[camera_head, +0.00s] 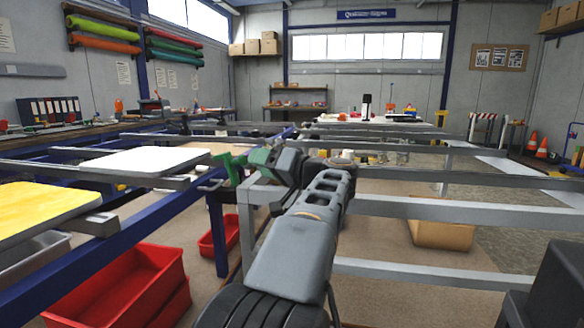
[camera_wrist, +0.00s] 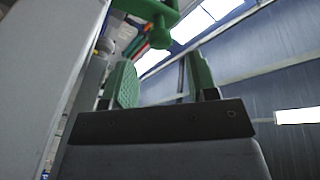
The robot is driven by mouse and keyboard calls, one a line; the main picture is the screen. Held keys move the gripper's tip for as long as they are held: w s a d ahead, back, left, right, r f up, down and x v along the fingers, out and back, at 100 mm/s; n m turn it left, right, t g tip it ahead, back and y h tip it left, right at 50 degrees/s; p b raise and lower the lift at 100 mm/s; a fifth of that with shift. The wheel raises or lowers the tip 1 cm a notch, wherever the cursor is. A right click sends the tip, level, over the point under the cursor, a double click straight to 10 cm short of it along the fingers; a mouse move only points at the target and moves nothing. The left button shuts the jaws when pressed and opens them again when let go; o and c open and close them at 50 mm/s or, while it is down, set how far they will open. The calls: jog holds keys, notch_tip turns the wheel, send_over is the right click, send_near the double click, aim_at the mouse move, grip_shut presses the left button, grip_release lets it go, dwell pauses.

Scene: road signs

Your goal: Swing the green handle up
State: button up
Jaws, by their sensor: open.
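The green handle (camera_head: 228,166) shows in the head view near the middle, at the end of the grey rail frame. It also shows at the top of the wrist view (camera_wrist: 152,12), where a rounded knob hangs down from a bar. My gripper (camera_head: 257,157) is just right of the handle in the head view. In the wrist view its two green-padded fingers (camera_wrist: 160,65) stand apart with nothing between them. The handle lies beyond the fingertips, apart from them in that picture. The handle's pivot is hard to make out.
Grey rails (camera_head: 440,208) run across the right side, close to my arm. A blue frame carries a white panel (camera_head: 145,160) and a yellow panel (camera_head: 40,207) at left. Red bins (camera_head: 120,285) stand below. A cardboard box (camera_head: 440,235) is on the floor under the rails.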

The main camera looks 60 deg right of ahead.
jog(key=s+p, duration=0.1)
jog(key=s, duration=0.8)
jog(key=shift+s+f+p, duration=0.2)
jog(key=shift+s+p, duration=0.1)
jog(key=shift+p, duration=0.05)
jog(key=shift+a, duration=0.1)
jog(key=w+a+r+n+g+y+p, duration=0.15)
jog(key=w+a+g+y+p, duration=0.5)
jog(key=w+a+p, duration=0.95)
jog(key=s+a+r+n+g+h+p, duration=0.1)
jog(key=s+a+n+g+h+p, duration=0.1)
jog(key=a+p, duration=0.7)
jog(key=s+a+r+n+g+h+p, duration=0.2)
jog(key=a+n+g+h+p, duration=0.2)
jog(key=a+p, duration=0.6)
jog(key=shift+a+r+n+g, duration=0.15)
jog(key=shift+a+n+g, duration=0.35)
jog(key=shift+n+g, duration=0.5)
